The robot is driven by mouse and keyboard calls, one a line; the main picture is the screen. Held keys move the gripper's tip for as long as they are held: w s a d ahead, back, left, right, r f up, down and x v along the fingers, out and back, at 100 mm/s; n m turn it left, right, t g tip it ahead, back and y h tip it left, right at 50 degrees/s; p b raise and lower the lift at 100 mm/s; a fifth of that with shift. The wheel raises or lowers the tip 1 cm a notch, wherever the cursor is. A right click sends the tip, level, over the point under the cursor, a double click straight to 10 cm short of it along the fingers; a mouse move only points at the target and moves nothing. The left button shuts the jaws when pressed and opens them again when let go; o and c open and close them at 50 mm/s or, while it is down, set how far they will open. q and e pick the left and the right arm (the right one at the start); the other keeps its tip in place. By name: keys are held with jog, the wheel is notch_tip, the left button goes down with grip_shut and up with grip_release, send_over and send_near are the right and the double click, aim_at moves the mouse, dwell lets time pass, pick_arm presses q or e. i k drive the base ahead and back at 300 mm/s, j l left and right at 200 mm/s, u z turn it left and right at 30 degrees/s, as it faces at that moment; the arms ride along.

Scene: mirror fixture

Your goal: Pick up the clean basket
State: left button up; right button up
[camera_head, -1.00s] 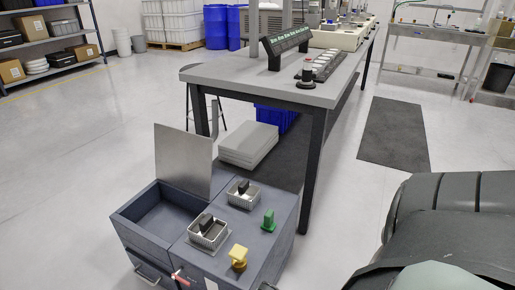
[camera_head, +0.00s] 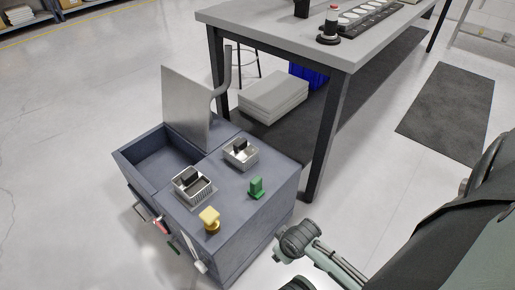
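Two small metal wire baskets stand upright on the top of a blue-grey cabinet (camera_head: 240,205). The nearer basket (camera_head: 207,194) is beside a yellow knob-like piece (camera_head: 210,218). The farther basket (camera_head: 249,158) is beside a green piece (camera_head: 256,187). Each basket has a dark handle-like block in its middle. I cannot tell from their looks which one is the clean basket. Nothing is gripping either basket. Part of my arm shows at the lower right of the cabinet, but no gripper fingers can be made out.
The cabinet has an open basin (camera_head: 165,160) at its left, with a raised metal lid (camera_head: 186,105) behind. A workbench (camera_head: 270,35) stands behind, with grey stacked slabs (camera_head: 273,95) beneath. A dark mat (camera_head: 448,115) lies at right. The floor left of the cabinet is clear.

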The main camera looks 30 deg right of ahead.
aim_at(242, 154)
jog(key=k+l, duration=0.1)
jog(key=l, duration=1.05)
jog(key=k+l, duration=0.15)
jog(key=l, duration=0.4)
jog(key=k+l, duration=0.1)
jog(key=l, duration=0.45)
